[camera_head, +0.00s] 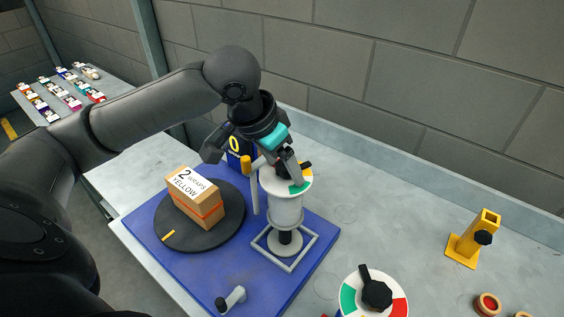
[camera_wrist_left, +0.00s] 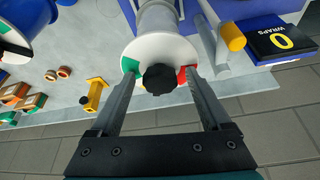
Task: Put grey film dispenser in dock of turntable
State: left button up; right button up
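The grey film dispenser (camera_head: 287,207) stands upright on the blue base of the turntable, its foot inside the grey square dock frame (camera_head: 312,242). Its white top disc has green and red marks and a black knob (camera_wrist_left: 159,79). My left gripper (camera_head: 294,177) is at the top of the dispenser. In the left wrist view its fingers (camera_wrist_left: 160,76) are apart, one on each side of the knob, with gaps between. The black turntable (camera_head: 225,235) carries a cardboard box (camera_head: 205,212) labelled "2 wraps yellow". My right gripper is not in view.
A second dispenser (camera_head: 348,300) stands at the bottom. A yellow holder (camera_head: 462,248) and small round pieces (camera_head: 488,304) are at the right. A blue "0 wraps" sign (camera_wrist_left: 277,38) is beside the dispenser. A grey post with a yellow cap (camera_head: 246,165) stands close to it.

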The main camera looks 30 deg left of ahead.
pick_arm(q)
jog(key=shift+r, duration=0.1)
jog(key=shift+s+r, duration=0.1)
jog(key=shift+r, duration=0.3)
jog(key=p+v, duration=0.1)
jog(key=v, duration=1)
jog(key=shift+s, duration=0.2)
